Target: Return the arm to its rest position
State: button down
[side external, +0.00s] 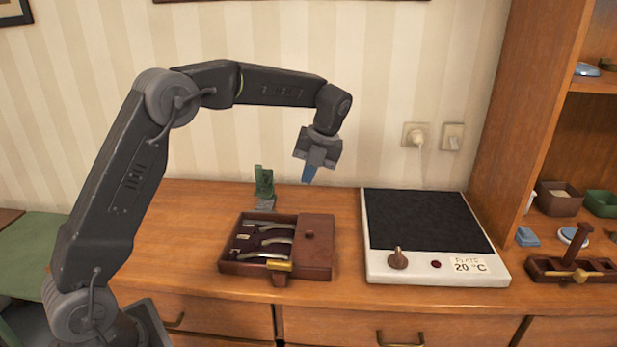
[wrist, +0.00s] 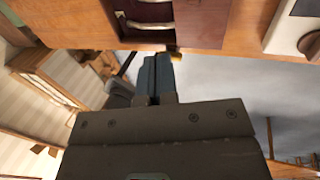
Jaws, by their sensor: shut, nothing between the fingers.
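My gripper (side external: 309,173) hangs in the air above the back of the wooden dresser top (side external: 190,225), its blue fingers pointing down. The fingers are together with nothing between them. In the wrist view the gripper (wrist: 154,60) shows its closed blue fingers, with the dresser's front edge and the cutlery box beyond them. My arm is raised and bent over from the left. The gripper touches nothing.
An open dark red box (side external: 316,262) with several metal utensils lies below my gripper. A green stand (side external: 264,182) is behind it. A white hot plate (side external: 380,272) stands to the right, then a wooden shelf (side external: 530,90) with small items. The dresser's left part is clear.

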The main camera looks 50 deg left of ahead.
jog(key=s+d+r+n+t+h, duration=0.1)
jog(key=s+d+r+n+t, duration=0.2)
jog(key=s+n, duration=0.4)
jog(key=s+d+r+n+t, duration=0.1)
jog(key=s+d+r+n, duration=0.2)
jog(key=s+r+n, duration=0.25)
jog(key=s+d+f+n+t, duration=0.2)
jog(key=s+n, duration=0.5)
jog(key=s+d+f+n+t+h, duration=0.1)
jog(key=s+f+n+t, duration=0.1)
jog(key=s+n, duration=0.5)
jog(key=shift+s+d+h, duration=0.3)
jog(key=shift+s+d, duration=0.05)
jog(key=c, duration=1.8)
grip_release()
jog(key=shift+n, duration=0.25)
